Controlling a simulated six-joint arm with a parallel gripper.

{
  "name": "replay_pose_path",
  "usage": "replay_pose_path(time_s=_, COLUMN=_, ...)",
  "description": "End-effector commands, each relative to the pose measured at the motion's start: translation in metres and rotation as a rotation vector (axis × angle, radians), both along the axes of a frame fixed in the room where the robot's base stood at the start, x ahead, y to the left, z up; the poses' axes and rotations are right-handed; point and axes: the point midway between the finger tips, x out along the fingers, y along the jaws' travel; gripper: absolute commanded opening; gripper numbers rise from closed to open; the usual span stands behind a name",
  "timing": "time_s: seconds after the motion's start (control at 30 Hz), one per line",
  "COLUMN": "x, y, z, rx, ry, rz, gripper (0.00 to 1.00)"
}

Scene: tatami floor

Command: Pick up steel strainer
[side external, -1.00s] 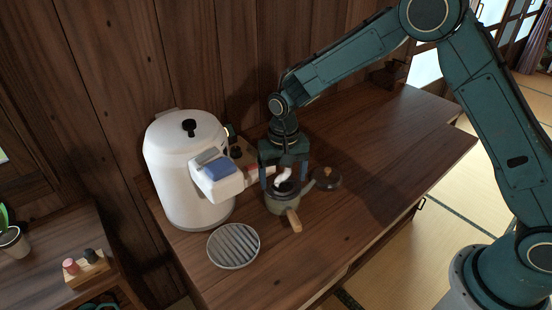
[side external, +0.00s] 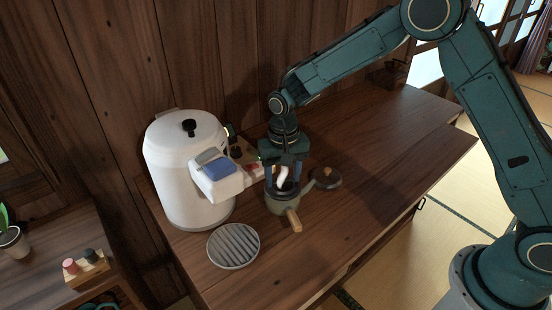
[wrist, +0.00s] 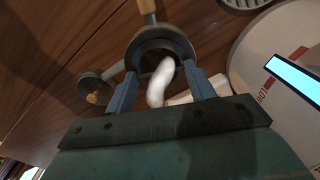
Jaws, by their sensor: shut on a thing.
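My gripper (side external: 285,178) points down over the small green-grey teapot (side external: 279,208). In the wrist view its two fingers (wrist: 160,69) reach to opposite sides of the pot's round mouth. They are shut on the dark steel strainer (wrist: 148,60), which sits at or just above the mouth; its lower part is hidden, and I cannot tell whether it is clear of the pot. The teapot's wooden handle (side external: 294,220) points to the front. A white curved shape (wrist: 161,82) shows between the fingers; I cannot tell what it is.
A white water dispenser (side external: 185,175) stands close at the left, its head beside my gripper. The pot's dark lid (side external: 326,178) lies to the right. A round slatted grey tray (side external: 234,246) lies in front of the dispenser. The wooden table is clear farther right.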

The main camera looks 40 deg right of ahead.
Motion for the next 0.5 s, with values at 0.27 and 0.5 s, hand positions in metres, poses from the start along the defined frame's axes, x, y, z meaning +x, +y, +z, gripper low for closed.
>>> replay_pose_path(time_s=0.27, x=0.001, y=0.000, z=0.024, rx=0.001, ry=-0.004, rz=0.000, gripper=0.21)
replay_pose_path(time_s=0.5, x=0.001, y=0.000, z=0.067, rx=0.001, ry=-0.005, rz=0.000, gripper=0.21)
